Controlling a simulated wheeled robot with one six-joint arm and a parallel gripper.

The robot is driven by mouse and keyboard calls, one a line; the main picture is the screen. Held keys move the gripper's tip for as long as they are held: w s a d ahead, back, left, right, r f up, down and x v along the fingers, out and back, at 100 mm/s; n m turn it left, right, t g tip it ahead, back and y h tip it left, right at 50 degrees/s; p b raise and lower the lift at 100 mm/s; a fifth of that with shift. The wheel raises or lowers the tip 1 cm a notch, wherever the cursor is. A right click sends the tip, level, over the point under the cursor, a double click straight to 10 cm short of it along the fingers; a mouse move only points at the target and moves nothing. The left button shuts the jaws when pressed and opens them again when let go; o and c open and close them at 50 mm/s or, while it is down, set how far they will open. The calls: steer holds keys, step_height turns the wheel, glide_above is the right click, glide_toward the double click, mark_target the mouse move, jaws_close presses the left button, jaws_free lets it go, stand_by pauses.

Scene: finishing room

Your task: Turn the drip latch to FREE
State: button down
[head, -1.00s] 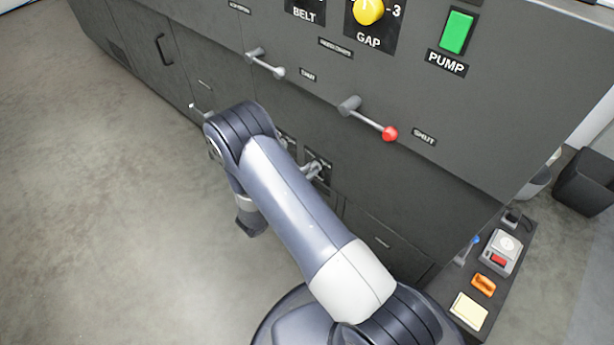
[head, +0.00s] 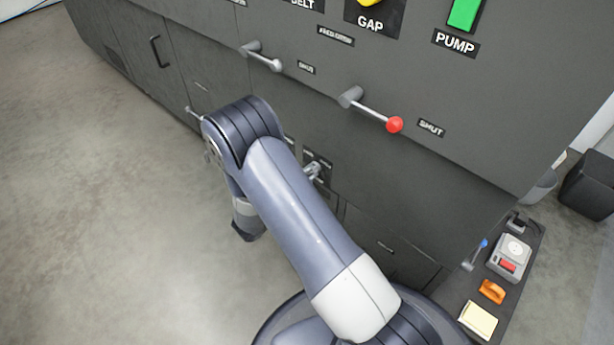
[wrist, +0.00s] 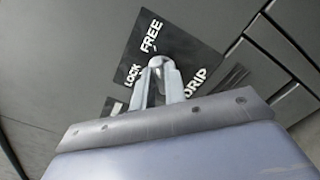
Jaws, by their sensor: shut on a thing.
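In the wrist view, the drip latch (wrist: 157,62) shows as a pale rounded end on a black plate (wrist: 180,47) lettered FREE, LOCK and DRIP. My gripper (wrist: 156,80) is shut on the latch, with one finger on each side. The word FREE is above the latch and LOCK is to its left. The latch's handle is mostly hidden between the fingers, so its exact angle is hard to tell. In the head view, my arm hides the gripper and its grip on the latch.
A lever with a red ball (head: 394,125) and a plain grey lever (head: 262,57) stick out of the machine front. A small metal fitting (head: 313,170) shows right of my arm. A side shelf (head: 452,290) holds small items at right. The floor at left is clear.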

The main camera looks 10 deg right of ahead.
stand_by(0.5)
steer(key=c, duration=1.4)
jaws_free()
steer(key=shift+c, duration=0.2)
steer(key=p+v, duration=0.3)
steer(key=v, duration=0.8)
steer(key=shift+d, duration=0.15)
steer(key=b+x, duration=0.3)
steer(key=x, duration=0.7)
steer(key=shift+w+d+f, duration=0.1)
steer(key=shift+w+d, duration=0.15)
steer(key=shift+d, duration=0.05)
steer(key=shift+a, duration=0.1)
